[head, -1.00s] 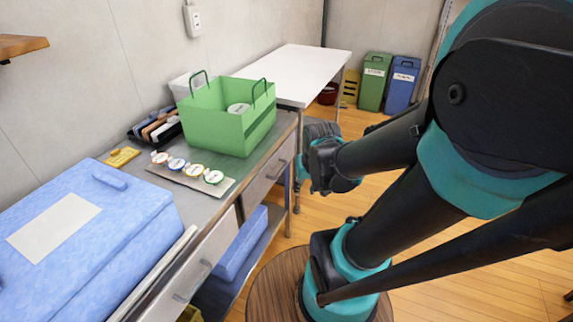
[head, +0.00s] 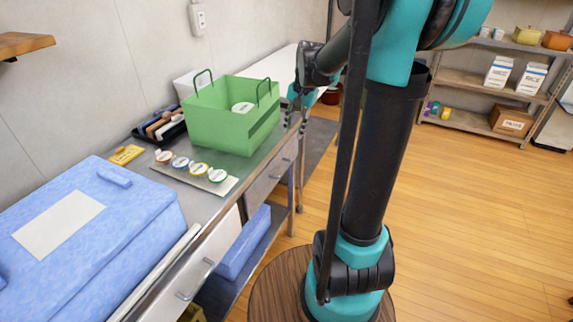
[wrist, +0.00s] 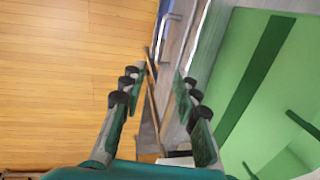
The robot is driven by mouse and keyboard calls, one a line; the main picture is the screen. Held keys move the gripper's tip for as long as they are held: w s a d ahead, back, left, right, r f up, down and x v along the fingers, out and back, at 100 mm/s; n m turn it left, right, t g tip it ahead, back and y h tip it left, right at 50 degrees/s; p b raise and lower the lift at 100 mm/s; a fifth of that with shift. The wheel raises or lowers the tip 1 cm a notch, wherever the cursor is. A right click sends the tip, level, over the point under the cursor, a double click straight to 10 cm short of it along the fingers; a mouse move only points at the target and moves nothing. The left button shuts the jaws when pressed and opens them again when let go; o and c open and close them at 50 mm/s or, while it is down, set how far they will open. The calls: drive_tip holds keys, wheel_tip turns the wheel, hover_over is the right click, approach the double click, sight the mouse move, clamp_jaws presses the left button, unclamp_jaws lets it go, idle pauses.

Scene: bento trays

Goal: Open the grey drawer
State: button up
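The work table has drawer fronts below its top. A grey drawer front (head: 268,180) with a bar handle is at the far right end and looks shut. A paler front (head: 188,280) with metal handles is nearer. My gripper (head: 297,112) is beside the far end of the table, close to the green basket, pointing down. In the wrist view my gripper (wrist: 158,97) has its fingers spread with nothing between them. A metal handle (wrist: 165,32) shows beyond the fingertips at the top of that view.
The green basket (head: 222,125) stands near the table edge, close to my gripper. The floor (head: 470,220) to the right is clear.

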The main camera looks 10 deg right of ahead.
sight(286, 169)
drive_tip(key=f, duration=0.5)
drive_tip(key=w+a+f, duration=0.1)
drive_tip(key=f, duration=0.5)
drive_tip(key=a+f, duration=0.1)
drive_tip(key=f, duration=0.4)
drive_tip(key=shift+w+a+f, duration=0.15)
drive_tip(key=shift+w+a, duration=0.1)
drive_tip(key=shift+w, duration=0.1)
clamp_jaws()
